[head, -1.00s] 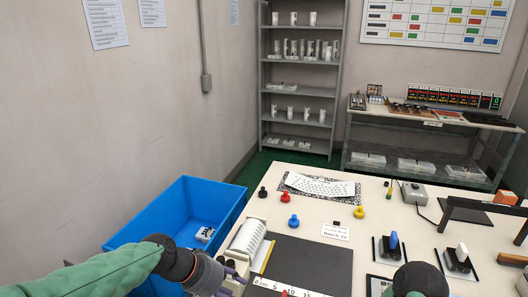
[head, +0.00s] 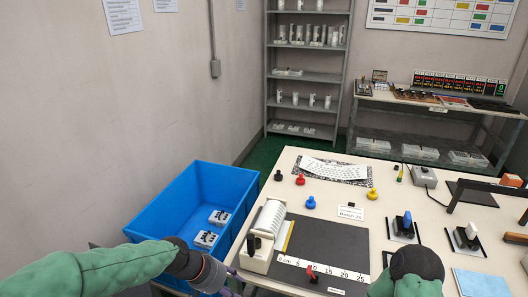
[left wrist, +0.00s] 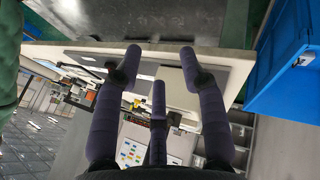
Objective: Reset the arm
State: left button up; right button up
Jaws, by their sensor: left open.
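My left arm in its green sleeve comes in from the lower left of the head view. Its gripper (head: 230,290) is at the bottom edge, below the blue bin and left of the table's front edge, mostly cut off there. In the left wrist view the left gripper (left wrist: 160,62) has its dark fingers spread apart with nothing between them. My right arm (head: 415,268) shows only as a dark joint and green sleeve at the bottom right of the head view; its gripper is out of frame.
The blue bin (head: 170,205) holds two grey-white pieces (head: 212,228). The table (head: 300,216) carries a roll device (head: 265,232), a dark mat with a ruler (head: 325,272), several coloured knobs (head: 311,202) and switches (head: 407,221). Shelves (head: 308,75) stand behind.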

pick_arm(q)
jog(key=s+a+f+n+g+y+p, duration=0.1)
jog(key=s+f, duration=0.1)
jog(key=f, duration=0.7)
jog(key=s+a+f+n+y+p, duration=0.1)
jog(key=s+f+p, duration=0.15)
jog(key=f, duration=0.55)
jog(key=s+d+f+n+g+p, duration=0.1)
jog(key=s+f, duration=0.9)
jog(key=s, duration=0.2)
jog(key=shift+f, duration=0.2)
